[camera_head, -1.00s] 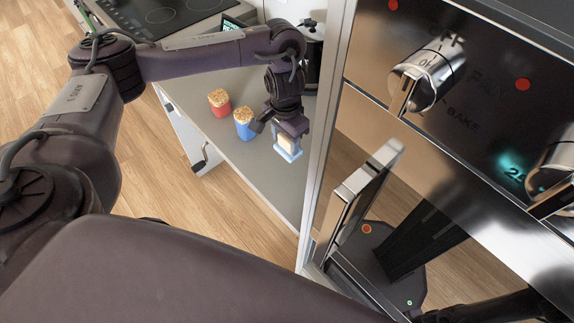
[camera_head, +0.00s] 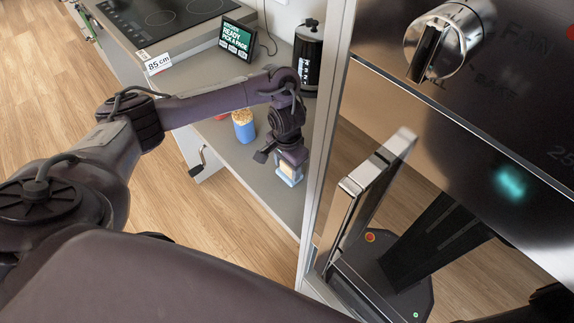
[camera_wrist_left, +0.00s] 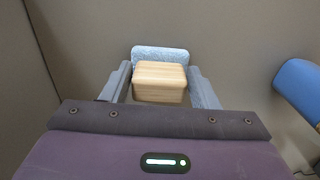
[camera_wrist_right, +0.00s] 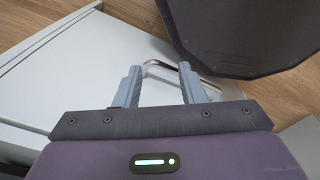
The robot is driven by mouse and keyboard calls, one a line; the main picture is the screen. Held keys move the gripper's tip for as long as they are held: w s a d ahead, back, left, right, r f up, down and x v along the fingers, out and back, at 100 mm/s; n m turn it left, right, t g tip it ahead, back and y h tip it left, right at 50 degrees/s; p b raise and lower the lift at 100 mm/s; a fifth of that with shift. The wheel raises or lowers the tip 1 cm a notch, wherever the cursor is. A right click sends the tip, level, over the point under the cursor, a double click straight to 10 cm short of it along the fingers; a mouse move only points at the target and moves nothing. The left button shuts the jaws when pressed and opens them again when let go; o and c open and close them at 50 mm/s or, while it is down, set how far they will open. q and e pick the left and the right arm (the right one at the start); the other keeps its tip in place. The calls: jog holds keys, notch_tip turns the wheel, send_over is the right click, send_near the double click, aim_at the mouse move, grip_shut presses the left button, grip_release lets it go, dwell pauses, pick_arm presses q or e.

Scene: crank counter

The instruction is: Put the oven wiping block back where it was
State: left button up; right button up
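The wiping block has a pale wooden grip (camera_wrist_left: 160,82) on a light blue-grey pad (camera_wrist_left: 160,54). In the head view the block (camera_head: 289,172) is under my left gripper (camera_head: 288,160), over the grey counter (camera_head: 265,185). In the left wrist view my left gripper (camera_wrist_left: 160,85) has its fingers on both sides of the wooden grip, shut on it. I cannot tell whether the pad touches the counter. My right gripper (camera_wrist_right: 158,82) is open and empty in its wrist view, with a metal loop handle (camera_wrist_right: 165,64) showing beyond the fingertips.
A blue tub (camera_head: 243,128) and a partly hidden red tub stand left of the block. A black canister (camera_head: 307,60), a display (camera_head: 236,40) and a cooktop (camera_head: 160,18) are behind. The shiny oven (camera_head: 440,140) and its handle (camera_head: 365,185) bound the right. A crank (camera_head: 200,160) hangs from the counter's side.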

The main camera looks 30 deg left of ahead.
pick_arm(q)
jog(key=o, duration=0.3)
jog(key=shift+r, duration=0.15)
notch_tip(320, 180, up, 12)
jog(key=p, duration=0.4)
dwell(0.5)
